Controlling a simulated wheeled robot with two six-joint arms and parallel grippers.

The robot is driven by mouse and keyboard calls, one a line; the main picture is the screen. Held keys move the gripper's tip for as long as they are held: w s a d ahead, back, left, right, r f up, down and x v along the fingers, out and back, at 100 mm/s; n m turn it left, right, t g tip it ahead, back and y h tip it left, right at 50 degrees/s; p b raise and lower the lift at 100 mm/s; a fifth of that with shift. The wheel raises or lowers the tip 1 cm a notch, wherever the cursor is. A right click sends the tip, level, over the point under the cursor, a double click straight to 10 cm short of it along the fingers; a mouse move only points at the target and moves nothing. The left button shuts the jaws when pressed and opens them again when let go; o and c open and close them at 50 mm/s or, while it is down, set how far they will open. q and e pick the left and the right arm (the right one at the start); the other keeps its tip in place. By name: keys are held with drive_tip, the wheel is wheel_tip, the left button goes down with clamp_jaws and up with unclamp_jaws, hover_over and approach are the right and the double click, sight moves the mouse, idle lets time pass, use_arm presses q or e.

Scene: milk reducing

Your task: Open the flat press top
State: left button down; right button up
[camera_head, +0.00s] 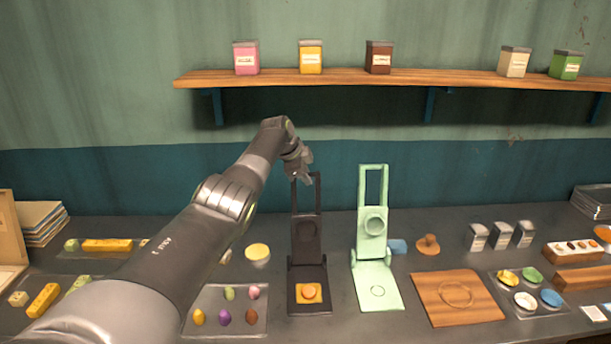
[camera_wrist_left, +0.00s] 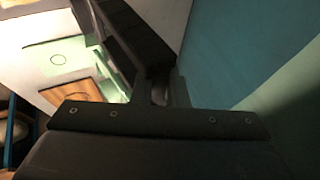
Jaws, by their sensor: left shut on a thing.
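A dark press (camera_head: 306,236) stands on the counter near the middle. Its top is raised upright above its base, and a yellow square piece (camera_head: 308,293) with an orange round on it lies on the base. My left gripper (camera_head: 303,174) is shut on the upper end of the dark press's top, at its handle. The fingers hide part of that handle. In the left wrist view the dark top (camera_wrist_left: 130,35) runs away from my gripper (camera_wrist_left: 160,92). My right gripper is in neither view.
A mint green press (camera_head: 373,222) stands just to the right, also with its top up. A wooden board (camera_head: 425,290) and a clear tray (camera_head: 258,327) with several coloured pieces flank the presses. A shelf (camera_head: 340,79) with several small tins hangs above.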

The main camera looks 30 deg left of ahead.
use_arm(q)
drive_tip(key=c, duration=1.4)
unclamp_jaws()
drive_tip(key=shift+c, duration=0.2)
drive_tip(key=shift+a+r, duration=0.1)
drive_tip(key=shift+r, duration=0.1)
drive_tip(key=shift+s+a+r+b, duration=0.1)
drive_tip(key=shift+s+r+b, duration=0.25)
drive_tip(key=shift+r, duration=0.15)
drive_tip(key=b+v, duration=0.4)
drive_tip(key=v, duration=1.2)
drive_tip(key=shift+b, duration=0.35)
drive_tip(key=shift+f, duration=0.2)
